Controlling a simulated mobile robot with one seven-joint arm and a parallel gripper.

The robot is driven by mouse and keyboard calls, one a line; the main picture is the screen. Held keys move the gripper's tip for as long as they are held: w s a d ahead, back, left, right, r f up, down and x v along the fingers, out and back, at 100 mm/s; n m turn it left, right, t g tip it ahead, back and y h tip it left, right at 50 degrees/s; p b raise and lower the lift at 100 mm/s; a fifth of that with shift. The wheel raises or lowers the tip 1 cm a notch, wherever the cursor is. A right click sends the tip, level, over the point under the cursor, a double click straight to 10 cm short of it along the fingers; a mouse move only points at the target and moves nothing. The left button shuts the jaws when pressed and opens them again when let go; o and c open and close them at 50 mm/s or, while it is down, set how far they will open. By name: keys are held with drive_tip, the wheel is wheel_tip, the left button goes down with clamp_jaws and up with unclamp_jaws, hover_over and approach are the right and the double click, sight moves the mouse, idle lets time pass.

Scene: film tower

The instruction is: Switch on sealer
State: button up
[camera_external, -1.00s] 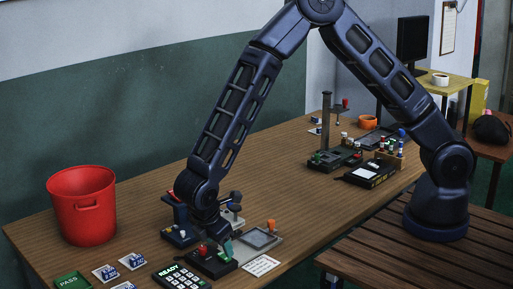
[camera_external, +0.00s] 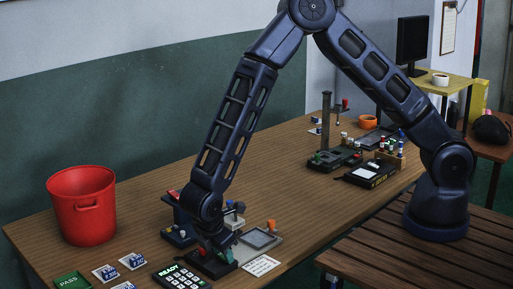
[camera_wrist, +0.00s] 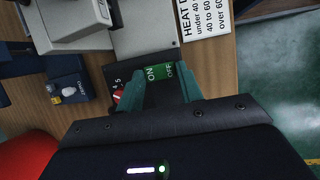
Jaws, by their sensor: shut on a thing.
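The black control box (camera_external: 212,268) sits at the near edge of the table. It also shows in the wrist view (camera_wrist: 118,72), with a red knob (camera_wrist: 118,96) and a green switch (camera_wrist: 156,73) marked ON and OFF. My gripper (camera_wrist: 163,82) is low over the box, its two teal fingers shut on the green switch. The fingers cover part of the switch, so I cannot tell which way it is set. In the external view my gripper (camera_external: 224,251) points down at the box. A grey flat plate (camera_external: 260,239) lies beside the box.
A dark blue device (camera_external: 178,232) stands close behind my wrist. A keypad reading READY (camera_external: 182,277) and a white heat card (camera_external: 261,265) flank the box. A red bucket (camera_external: 83,211) stands left. The middle table is clear.

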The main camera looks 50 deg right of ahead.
drive_tip(key=shift+w+n+g, duration=0.3)
drive_tip(key=shift+g, duration=0.8)
drive_tip(key=o, duration=1)
drive_tip(key=v, duration=1.1)
drive_tip(key=shift+d, duration=0.1)
